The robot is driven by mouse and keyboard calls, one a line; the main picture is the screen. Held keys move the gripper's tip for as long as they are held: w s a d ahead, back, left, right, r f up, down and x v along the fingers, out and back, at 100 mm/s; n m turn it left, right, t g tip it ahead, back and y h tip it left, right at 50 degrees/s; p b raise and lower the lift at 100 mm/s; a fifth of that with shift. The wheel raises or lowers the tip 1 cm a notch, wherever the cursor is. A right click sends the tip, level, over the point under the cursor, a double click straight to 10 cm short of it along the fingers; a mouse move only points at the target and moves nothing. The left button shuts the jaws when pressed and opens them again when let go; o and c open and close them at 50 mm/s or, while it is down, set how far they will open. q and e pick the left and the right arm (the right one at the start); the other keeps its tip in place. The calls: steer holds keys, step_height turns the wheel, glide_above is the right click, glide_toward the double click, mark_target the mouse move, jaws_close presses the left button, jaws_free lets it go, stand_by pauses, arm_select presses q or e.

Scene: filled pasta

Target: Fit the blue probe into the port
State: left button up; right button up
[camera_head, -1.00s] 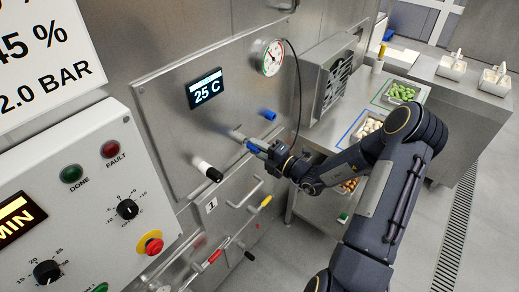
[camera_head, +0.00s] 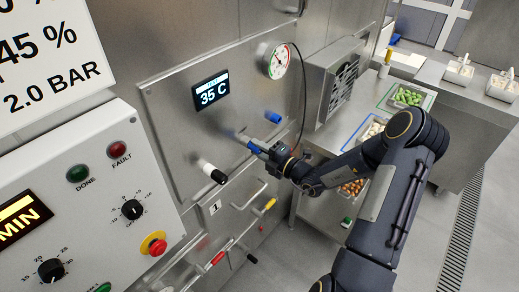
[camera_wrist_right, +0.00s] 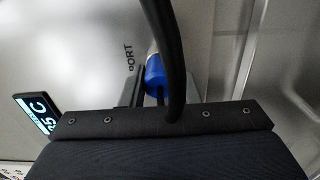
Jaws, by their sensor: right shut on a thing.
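My right gripper (camera_head: 268,151) is shut on the blue probe (camera_head: 254,146) in front of the steel panel. A pale metal part shows at the probe's panel end. The probe (camera_wrist_right: 154,72) also shows in the right wrist view beside the printed word PORT, partly behind a black cable. The port opening itself is hidden, and I cannot tell how deep the probe sits. The display (camera_head: 210,91) on the panel reads 35 C. My left gripper is not in view.
A blue peg-like part (camera_head: 272,117) and a black-and-white handle (camera_head: 212,172) stick out from the panel near the probe. A dial gauge (camera_head: 279,62) with a hanging black cable (camera_head: 303,90) is above. A control box (camera_head: 85,200) stands at left.

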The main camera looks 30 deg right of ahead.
stand_by(0.4)
steer(key=o, duration=1.3)
stand_by(0.4)
steer(key=v, duration=0.7)
stand_by(0.4)
